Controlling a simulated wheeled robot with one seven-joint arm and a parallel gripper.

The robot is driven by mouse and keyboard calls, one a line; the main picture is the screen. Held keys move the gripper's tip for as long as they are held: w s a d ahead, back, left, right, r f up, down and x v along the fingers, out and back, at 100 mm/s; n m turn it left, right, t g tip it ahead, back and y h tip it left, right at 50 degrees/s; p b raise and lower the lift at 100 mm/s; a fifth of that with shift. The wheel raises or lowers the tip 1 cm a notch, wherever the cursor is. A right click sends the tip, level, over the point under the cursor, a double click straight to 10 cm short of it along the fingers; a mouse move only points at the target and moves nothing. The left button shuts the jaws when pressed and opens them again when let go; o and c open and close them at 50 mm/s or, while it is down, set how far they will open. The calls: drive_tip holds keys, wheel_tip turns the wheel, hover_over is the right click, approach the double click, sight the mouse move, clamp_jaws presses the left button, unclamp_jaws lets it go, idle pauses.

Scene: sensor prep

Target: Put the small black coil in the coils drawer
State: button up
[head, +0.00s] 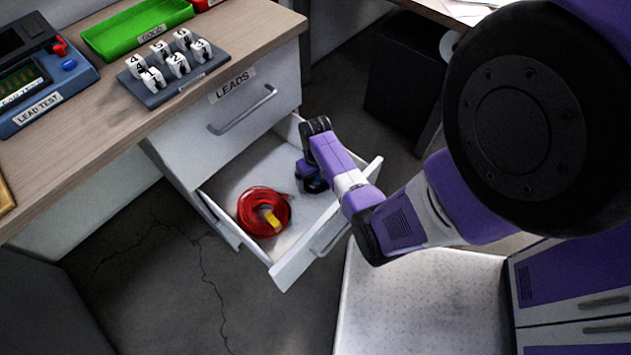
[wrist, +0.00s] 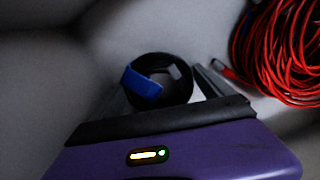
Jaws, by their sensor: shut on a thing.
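The small black coil (wrist: 159,80) with a blue tag shows in the wrist view, between the fingers of my gripper (wrist: 165,90). My gripper is shut on it. In the head view my gripper (head: 312,180) reaches down inside the open drawer (head: 230,180), at its right side, and the coil is mostly hidden there by my arm. The wrist view shows the pale drawer floor close behind the coil; I cannot tell whether the coil touches it.
A red coil (head: 264,211) with a yellow tag lies in the same drawer, left of my gripper. The shut LEADS drawer (head: 235,98) is above. The benchtop (head: 110,110) holds a green tray (head: 136,28), numbered white pieces on a rack (head: 173,75) and a lead tester (head: 40,75).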

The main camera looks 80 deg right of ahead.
drive_tip(key=shift+f, duration=0.2)
drive_tip(key=o, duration=1.5)
wheel_tip(320, 180, up, 12)
drive_tip(key=p, duration=0.3)
drive_tip(key=shift+r+p, duration=0.15)
drive_tip(key=shift+p, duration=0.25)
